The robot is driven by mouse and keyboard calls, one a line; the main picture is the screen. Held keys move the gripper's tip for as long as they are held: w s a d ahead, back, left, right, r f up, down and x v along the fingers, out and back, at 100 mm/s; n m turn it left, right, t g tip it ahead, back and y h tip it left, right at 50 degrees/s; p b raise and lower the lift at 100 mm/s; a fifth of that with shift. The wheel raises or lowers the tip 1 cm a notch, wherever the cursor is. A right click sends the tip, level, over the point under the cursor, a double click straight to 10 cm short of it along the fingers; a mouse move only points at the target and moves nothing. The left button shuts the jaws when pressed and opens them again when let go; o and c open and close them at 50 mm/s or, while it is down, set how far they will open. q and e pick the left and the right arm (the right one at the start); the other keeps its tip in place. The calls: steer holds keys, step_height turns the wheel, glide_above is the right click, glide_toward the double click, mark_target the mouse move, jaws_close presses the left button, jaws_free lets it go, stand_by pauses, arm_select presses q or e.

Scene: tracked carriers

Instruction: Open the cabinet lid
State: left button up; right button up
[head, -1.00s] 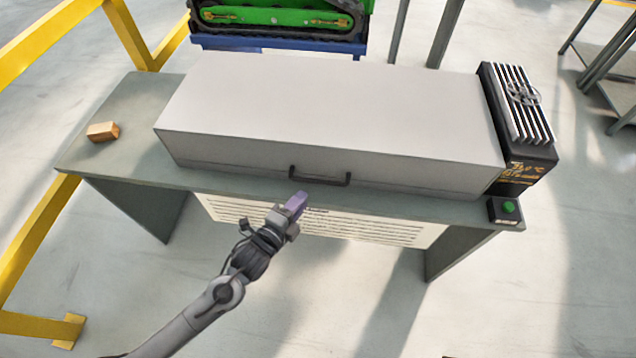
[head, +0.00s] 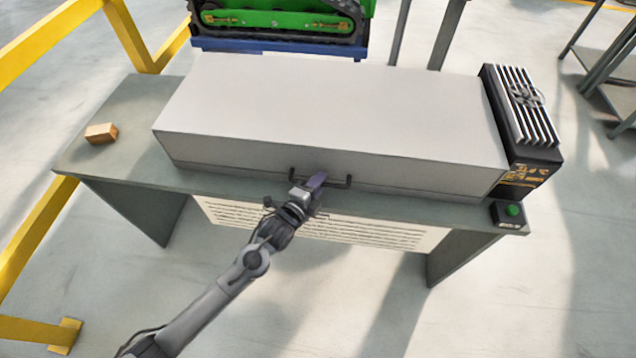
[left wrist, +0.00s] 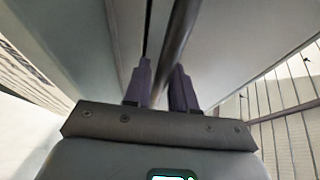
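The cabinet (head: 330,110) is a long pale grey box on the table, and its lid is shut. A dark bar handle (head: 341,184) is on its front face, partly hidden by my left gripper. My left gripper (head: 316,182), with purple fingers, is at the middle of the handle. In the left wrist view, the dark handle bar (left wrist: 178,35) runs between the two fingers of the gripper (left wrist: 162,75), which stand apart on either side of it. I see no clear grip on the bar. My right gripper is not in view.
The grey-green table (head: 110,150) carries a small wooden block (head: 101,133) at left. A black finned unit (head: 524,125) and a green button box (head: 509,213) are at right. A yellow rail (head: 45,225) stands left. A green tracked machine (head: 280,20) is behind.

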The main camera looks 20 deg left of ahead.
arm_select(q)
jaws_close()
